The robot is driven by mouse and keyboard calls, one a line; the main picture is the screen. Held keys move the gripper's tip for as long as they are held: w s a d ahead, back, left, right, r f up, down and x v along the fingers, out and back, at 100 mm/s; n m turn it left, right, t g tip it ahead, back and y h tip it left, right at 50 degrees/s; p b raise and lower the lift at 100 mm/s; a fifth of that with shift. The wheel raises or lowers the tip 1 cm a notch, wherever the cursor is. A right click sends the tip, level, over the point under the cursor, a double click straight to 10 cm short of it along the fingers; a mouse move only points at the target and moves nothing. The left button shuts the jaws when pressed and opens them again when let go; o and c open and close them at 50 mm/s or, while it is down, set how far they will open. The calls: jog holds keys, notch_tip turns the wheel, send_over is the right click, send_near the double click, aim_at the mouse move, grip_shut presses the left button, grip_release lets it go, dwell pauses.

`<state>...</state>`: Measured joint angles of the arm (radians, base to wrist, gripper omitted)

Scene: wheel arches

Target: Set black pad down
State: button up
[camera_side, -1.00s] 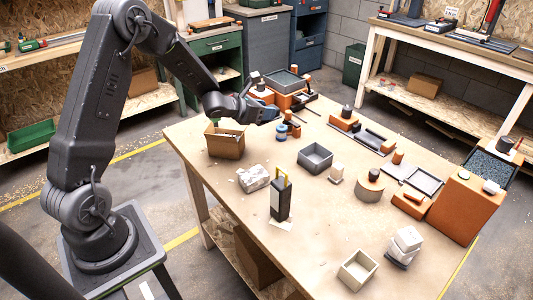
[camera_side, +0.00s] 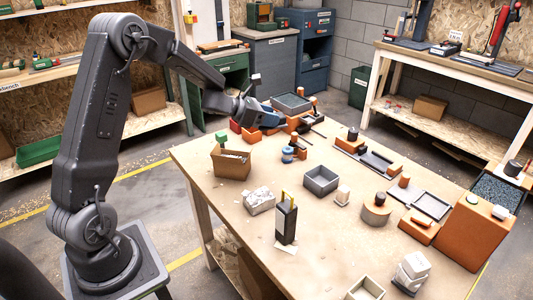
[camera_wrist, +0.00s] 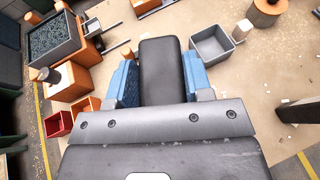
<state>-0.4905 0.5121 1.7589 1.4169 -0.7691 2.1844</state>
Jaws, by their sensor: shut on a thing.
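The black pad (camera_wrist: 162,68) is a long, dark, rounded block in the wrist view. My gripper (camera_wrist: 160,82) is shut on it, with a blue finger on each side, and the pad's far end sticks out past the fingertips. In the side view my gripper (camera_side: 264,114) is over the far left part of the table, near the orange fixture with a dark tray (camera_side: 291,102). The pad is too small to make out clearly there. I cannot tell whether it touches anything below.
A grey bin (camera_wrist: 210,42) stands to the right of the pad in the wrist view. Red (camera_wrist: 58,124) and orange (camera_wrist: 87,105) bins are at left. In the side view a cardboard box (camera_side: 231,164) and a tall black block (camera_side: 286,224) stand nearer. Bare tabletop (camera_side: 325,240) lies between items.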

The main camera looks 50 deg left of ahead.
jog(key=s+a+f, duration=0.1)
jog(key=a+f, duration=0.2)
jog(key=a, duration=0.7)
jog(key=a+f, duration=0.2)
jog(key=a, duration=0.7)
jog(key=shift+m, duration=0.3)
jog(key=shift+w+d+f, duration=1)
jog(key=shift+w+f, duration=0.5)
jog(key=shift+f, duration=0.4)
jog(key=shift+w+d+f, duration=1.05)
jog(key=shift+w+f, duration=0.45)
jog(key=shift+f, duration=0.4)
jog(key=shift+w+d+f, duration=1)
jog(key=shift+w+f, duration=0.5)
jog(key=shift+f, duration=0.4)
jog(key=shift+f, duration=0.1)
jog(key=shift+f, duration=0.35)
jog(key=shift+f, duration=0.1)
jog(key=o, duration=1)
